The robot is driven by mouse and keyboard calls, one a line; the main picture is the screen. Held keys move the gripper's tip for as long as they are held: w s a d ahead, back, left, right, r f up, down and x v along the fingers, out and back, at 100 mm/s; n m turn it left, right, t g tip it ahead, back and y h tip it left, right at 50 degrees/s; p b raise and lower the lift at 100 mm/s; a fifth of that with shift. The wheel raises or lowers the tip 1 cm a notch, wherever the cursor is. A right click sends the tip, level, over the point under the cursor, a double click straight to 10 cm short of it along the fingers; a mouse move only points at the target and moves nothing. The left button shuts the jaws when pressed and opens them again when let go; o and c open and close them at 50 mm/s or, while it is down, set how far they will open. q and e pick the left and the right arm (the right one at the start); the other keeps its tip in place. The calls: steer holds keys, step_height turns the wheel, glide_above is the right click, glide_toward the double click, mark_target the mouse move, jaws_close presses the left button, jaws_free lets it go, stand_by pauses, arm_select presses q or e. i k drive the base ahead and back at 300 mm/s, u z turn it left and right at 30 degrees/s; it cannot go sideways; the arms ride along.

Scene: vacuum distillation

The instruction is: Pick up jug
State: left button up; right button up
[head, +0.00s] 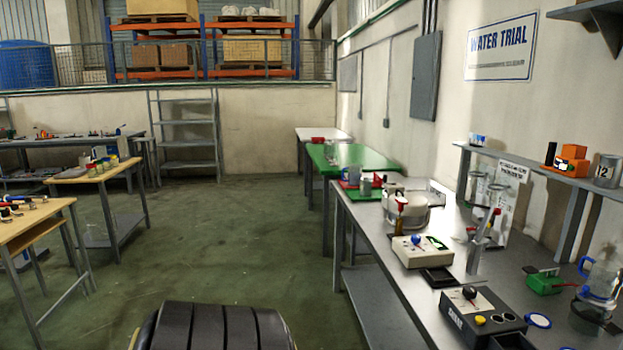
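A clear glass vessel with blue trim, which looks like the jug (601,279), stands upright on the grey metal bench (390,249) at the right edge of the head view. Its right side is partly cut off by the picture edge. Neither of my grippers is in view, so nothing shows of how they stand to the jug.
Near the jug are a green device (543,283), a black control box (482,316) and a blue-rimmed disc (538,320). A white device (421,251) stands farther back. A shelf (560,178) overhangs the bench. The green floor (235,235) left of the bench is clear.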

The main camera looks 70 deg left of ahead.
mark_target(356, 170)
steer(key=u, duration=2.1)
